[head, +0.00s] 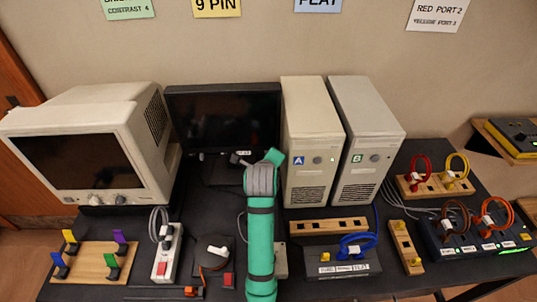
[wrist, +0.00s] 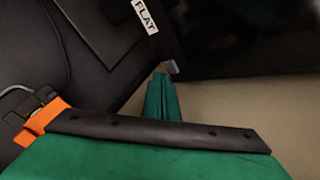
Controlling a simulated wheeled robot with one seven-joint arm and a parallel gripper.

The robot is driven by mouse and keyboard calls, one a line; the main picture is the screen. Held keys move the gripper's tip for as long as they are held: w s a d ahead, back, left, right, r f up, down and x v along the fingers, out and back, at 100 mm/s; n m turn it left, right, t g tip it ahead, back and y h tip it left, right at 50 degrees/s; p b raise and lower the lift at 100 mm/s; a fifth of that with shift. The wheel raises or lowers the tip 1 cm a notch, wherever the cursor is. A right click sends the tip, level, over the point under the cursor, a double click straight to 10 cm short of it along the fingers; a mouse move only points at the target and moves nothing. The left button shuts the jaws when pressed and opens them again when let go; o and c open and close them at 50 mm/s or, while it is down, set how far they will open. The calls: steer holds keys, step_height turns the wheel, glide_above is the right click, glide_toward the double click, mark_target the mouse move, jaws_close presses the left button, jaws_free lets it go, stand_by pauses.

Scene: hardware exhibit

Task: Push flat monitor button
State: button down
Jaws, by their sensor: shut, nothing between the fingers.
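The flat monitor (head: 222,115) is a dark, thin screen at the back of the table, left of the two towers, with a black display. In the wrist view its white FLAT label (wrist: 146,15) sits on the dark bezel. A small grey button (wrist: 171,67) shows at the bezel edge near the label. My gripper (wrist: 160,76) is shut and empty, its green fingertips right by the button. I cannot tell whether they touch it. In the head view my green arm rises in front of the monitor's right side, and the fingertips are not clear.
A bulky old monitor (head: 88,150) stands at left, and towers A (head: 311,140) and B (head: 366,140) at right. A power strip (head: 166,253), a wooden hook board (head: 92,262) and a cable box (head: 342,268) lie in front. Loose cables cross the dark table.

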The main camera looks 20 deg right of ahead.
steer(key=shift+w, duration=0.15)
steer(key=shift+w+d, duration=0.1)
steer(key=shift+w, duration=0.4)
steer(key=shift+s, duration=0.8)
steer(key=shift+s+a, duration=0.3)
steer(key=shift+s, duration=0.6)
steer(key=shift+s+a, duration=0.3)
steer(key=shift+s, duration=0.65)
steer(key=shift+s+a, duration=0.3)
steer(key=shift+s, duration=0.6)
